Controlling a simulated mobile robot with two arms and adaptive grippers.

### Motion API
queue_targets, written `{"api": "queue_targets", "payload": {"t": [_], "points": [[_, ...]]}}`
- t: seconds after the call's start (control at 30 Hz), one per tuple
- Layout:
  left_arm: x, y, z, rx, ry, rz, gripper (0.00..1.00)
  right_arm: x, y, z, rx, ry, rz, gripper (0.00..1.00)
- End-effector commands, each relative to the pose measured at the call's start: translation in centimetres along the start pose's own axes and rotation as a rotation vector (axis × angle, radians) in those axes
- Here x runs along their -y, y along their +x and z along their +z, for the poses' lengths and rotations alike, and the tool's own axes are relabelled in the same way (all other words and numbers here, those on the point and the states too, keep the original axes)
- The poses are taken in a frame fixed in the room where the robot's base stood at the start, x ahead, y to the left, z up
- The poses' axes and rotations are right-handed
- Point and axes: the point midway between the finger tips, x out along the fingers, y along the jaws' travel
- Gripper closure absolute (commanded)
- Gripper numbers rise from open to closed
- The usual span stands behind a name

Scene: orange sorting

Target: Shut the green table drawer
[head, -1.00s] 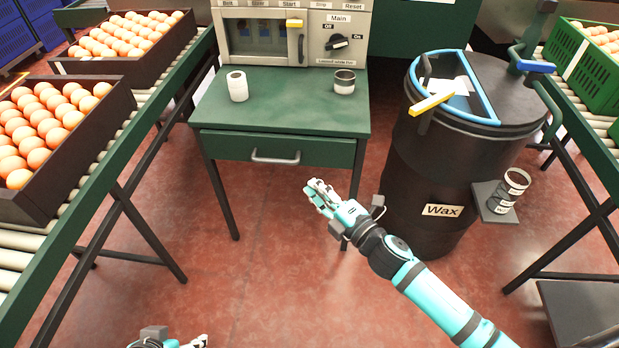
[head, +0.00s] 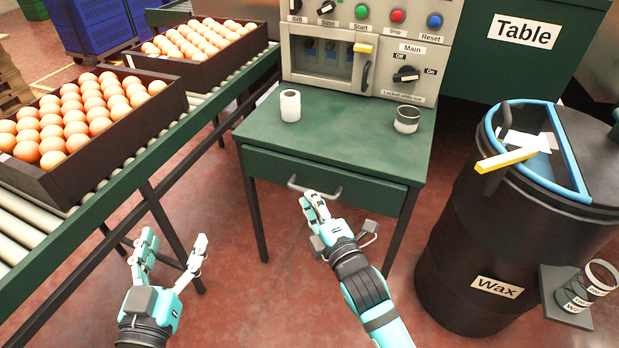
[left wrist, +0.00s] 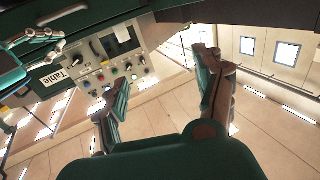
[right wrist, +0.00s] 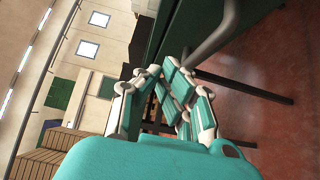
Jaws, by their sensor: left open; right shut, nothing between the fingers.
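The green table (head: 345,125) stands ahead of me. Its green drawer (head: 365,187) sits close under the tabletop, and no open interior shows; a small gap cannot be ruled out. The drawer has a grey bar handle (head: 328,194). My right gripper (head: 310,200) is shut and empty, with its fingertips at or just in front of the handle; I cannot tell if they touch. Its closed fingers also show in the right wrist view (right wrist: 170,92). My left gripper (head: 172,250) is open and empty, low at the left, away from the drawer. Its spread fingers show in the left wrist view (left wrist: 160,90).
A white roll (head: 290,106) and a small can (head: 407,119) stand on the table before a control panel (head: 380,45). A roller conveyor (head: 120,185) with crates of oranges is at the left. A black wax barrel (head: 500,240) stands at the right.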

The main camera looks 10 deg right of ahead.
Motion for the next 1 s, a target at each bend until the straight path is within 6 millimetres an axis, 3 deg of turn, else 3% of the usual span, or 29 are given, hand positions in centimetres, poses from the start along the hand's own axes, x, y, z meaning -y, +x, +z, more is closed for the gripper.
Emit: {"api": "queue_targets", "payload": {"t": [0.27, 0.5, 0.7, 1.0], "points": [[-0.8, -0.5, -5.2, -0.324, -0.009, 0.018, 0.3, 0.1, 4.9, 0.0, -0.001, 0.001, 0.003, 1.0], [-1.2, -2.1, -8.9, -0.551, -0.018, 0.028, 0.3, 0.2, 6.7, 2.0, 0.0, -0.001, 0.001, 1.0], [-1.3, -3.0, -10.2, -0.64, -0.022, 0.032, 0.3, 0.1, 7.4, 2.7, 0.0, 0.001, 0.0, 1.0], [-1.4, -3.1, -10.5, -0.654, -0.022, 0.033, 0.3, 0.0, 7.5, 2.8, 0.0, 0.001, 0.0, 1.0]]}}
